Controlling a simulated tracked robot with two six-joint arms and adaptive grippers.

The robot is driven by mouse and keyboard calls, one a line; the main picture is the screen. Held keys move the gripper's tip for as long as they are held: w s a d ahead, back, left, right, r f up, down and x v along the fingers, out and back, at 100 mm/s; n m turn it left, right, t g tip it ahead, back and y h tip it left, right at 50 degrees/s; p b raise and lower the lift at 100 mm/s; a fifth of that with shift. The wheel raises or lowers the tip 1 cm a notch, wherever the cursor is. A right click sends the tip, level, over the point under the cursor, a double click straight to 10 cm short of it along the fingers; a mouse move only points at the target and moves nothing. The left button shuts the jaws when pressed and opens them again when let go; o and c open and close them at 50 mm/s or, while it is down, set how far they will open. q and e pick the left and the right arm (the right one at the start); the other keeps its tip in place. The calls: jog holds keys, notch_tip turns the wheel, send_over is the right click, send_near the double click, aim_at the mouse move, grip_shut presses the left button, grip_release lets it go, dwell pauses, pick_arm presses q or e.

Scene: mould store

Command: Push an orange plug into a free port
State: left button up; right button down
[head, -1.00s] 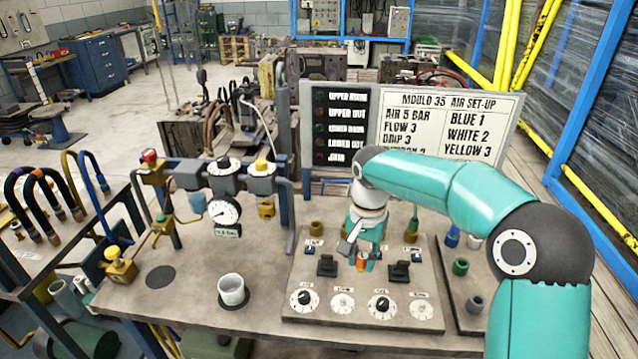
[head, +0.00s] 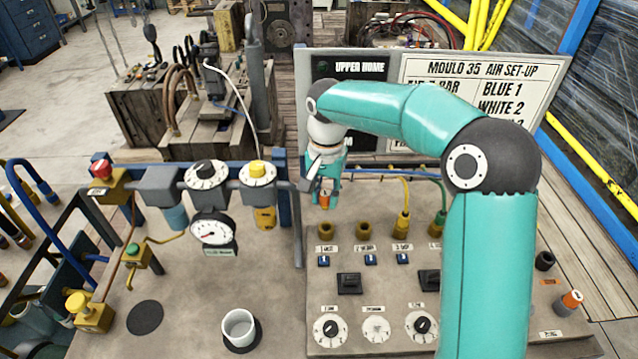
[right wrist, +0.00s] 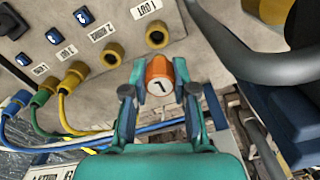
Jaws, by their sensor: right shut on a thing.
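My right gripper (head: 325,192) is shut on an orange plug (head: 325,201) with a marked white face. The plug also shows between the fingers in the right wrist view (right wrist: 159,70). It is held just beyond the leftmost brass port (head: 326,230), apart from it as far as I can tell. That port (right wrist: 157,36) and the second brass port (head: 363,230) look empty. A yellow hose end (head: 403,222) sits in the third port and a green one (head: 439,220) in the fourth. Another orange plug (head: 570,302) stands at the right. My left gripper is not in view.
The panel (head: 325,290) carries switches and dials in front of the ports. The set-up board (head: 470,70) stands behind my right arm. A regulator with a gauge (head: 212,230) and a white cup (head: 238,326) are at left. Hoses run behind the ports.

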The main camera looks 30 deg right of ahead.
aim_at(327, 209)
jog(key=shift+s+d+f+b, duration=0.1)
jog(key=shift+s+f+b, duration=0.15)
jog(key=shift+f+b, duration=0.45)
notch_tip(327, 209, down, 3)
jog(key=shift+w+b, duration=0.1)
jog(key=shift+b, duration=1.1)
jog(key=shift+f+b, duration=0.35)
jog(key=shift+f, duration=0.25)
jog(key=shift+f+b, duration=0.6)
jog(key=shift+f, duration=0.6)
dwell(1.0)
jog(key=shift+c, duration=2.2)
grip_release()
